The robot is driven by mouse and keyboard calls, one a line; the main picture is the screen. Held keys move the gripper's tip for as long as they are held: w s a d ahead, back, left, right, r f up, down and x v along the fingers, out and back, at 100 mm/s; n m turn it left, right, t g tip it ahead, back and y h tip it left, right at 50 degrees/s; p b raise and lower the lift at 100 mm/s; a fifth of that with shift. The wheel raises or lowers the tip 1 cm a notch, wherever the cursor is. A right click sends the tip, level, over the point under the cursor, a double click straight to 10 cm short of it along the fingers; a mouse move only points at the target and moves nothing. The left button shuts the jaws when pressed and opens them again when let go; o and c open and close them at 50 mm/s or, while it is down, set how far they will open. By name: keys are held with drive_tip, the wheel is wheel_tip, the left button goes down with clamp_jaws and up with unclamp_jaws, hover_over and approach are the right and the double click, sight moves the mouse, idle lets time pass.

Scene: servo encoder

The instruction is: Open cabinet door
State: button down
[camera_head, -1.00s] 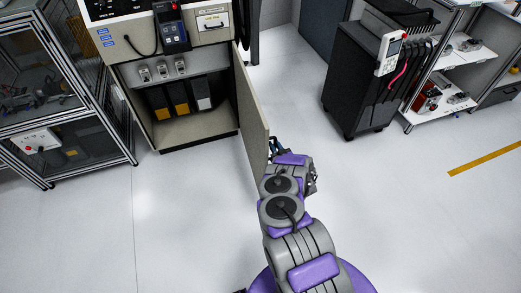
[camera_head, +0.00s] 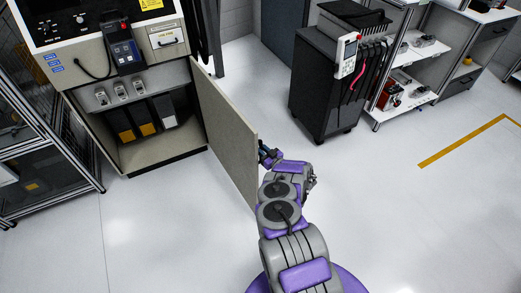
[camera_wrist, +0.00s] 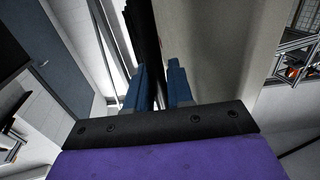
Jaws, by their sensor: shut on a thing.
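The grey cabinet (camera_head: 160,158) stands at the upper left in the head view, its lower compartment exposed. Its beige door (camera_head: 222,125) is swung out from the right side, well away from the opening. My gripper (camera_head: 266,155) is at the door's free edge, on the right-hand face. In the wrist view the blue fingers of my gripper (camera_wrist: 159,84) are close together beside the beige door panel (camera_wrist: 215,50), with a dark strip between them. The gripper is shut on the door; whether on a handle or the edge is hard to tell.
Inside the cabinet are several dark bins (camera_head: 143,115). A black cart (camera_head: 325,90) stands at the right of the door, with a shelf unit (camera_head: 408,75) beyond it. A framed rack (camera_head: 50,160) is at the left. The white floor (camera_head: 380,210) at the right is clear.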

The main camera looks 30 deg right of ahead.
drive_tip(key=c, duration=1.2)
unclamp_jaws()
drive_tip(key=p+v, duration=0.2)
drive_tip(key=v, duration=1.5)
drive_tip(key=shift+s+d+f, duration=0.1)
drive_tip(key=shift+s, duration=0.05)
